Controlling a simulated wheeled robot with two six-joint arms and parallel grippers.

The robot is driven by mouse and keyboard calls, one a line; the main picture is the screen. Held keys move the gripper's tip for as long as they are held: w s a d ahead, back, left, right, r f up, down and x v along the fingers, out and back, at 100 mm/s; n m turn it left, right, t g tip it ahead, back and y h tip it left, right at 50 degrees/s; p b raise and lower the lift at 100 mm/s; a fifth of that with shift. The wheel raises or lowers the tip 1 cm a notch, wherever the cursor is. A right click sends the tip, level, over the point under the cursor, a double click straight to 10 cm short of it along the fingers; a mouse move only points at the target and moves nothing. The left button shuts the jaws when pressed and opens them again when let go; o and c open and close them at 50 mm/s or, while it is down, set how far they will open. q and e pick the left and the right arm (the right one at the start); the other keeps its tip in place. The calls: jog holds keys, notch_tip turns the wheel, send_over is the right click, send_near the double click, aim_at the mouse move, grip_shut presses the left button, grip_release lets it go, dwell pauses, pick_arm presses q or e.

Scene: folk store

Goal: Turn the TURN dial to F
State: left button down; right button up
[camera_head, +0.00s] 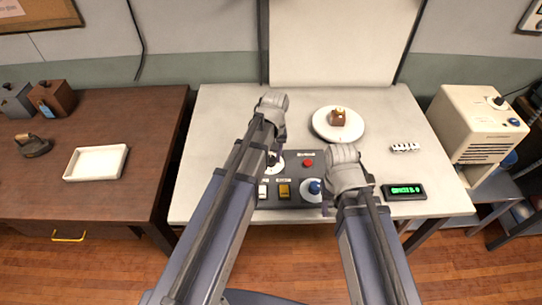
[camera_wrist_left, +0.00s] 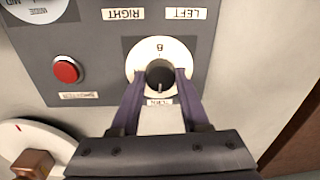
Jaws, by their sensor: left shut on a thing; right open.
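The TURN dial is a black knob (camera_wrist_left: 160,77) on a white disc (camera_wrist_left: 138,62), seen upside down in the left wrist view. One character, perhaps B or 8, shows on the disc, and a white pointer mark shows on the knob's near side. My left gripper (camera_wrist_left: 161,88) is shut on the knob, one finger on each side. In the head view my left gripper (camera_head: 272,156) is over the dial and hides much of it. My right gripper (camera_head: 328,198) is open beside the blue knob (camera_head: 315,187) at the panel's right. No F is readable.
The grey panel (camera_wrist_left: 108,28) also carries a red button (camera_wrist_left: 66,70), plus a yellow switch (camera_head: 284,191) and a white switch (camera_head: 262,191). A plate (camera_head: 355,128) with a small brown block (camera_head: 337,117) stands behind. A green-lit display (camera_head: 404,191) sits at right.

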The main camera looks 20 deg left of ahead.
aim_at(272, 158)
pick_arm(q)
jog(key=shift+n, duration=0.6)
jog(key=shift+c, duration=1.9)
grip_release()
jog(key=shift+r, duration=0.1)
pick_arm(e)
jog(key=shift+r, duration=0.1)
pick_arm(q)
jog(key=r+p, duration=0.7)
jog(key=p, duration=0.1)
jog(key=shift+w+d+r, duration=0.1)
jog(key=shift+d+r, duration=0.1)
jog(key=shift+r, duration=0.15)
pick_arm(e)
notch_tip(272, 158, up, 8)
jog(key=shift+f, duration=0.2)
pick_arm(q)
jog(key=shift+f, duration=0.1)
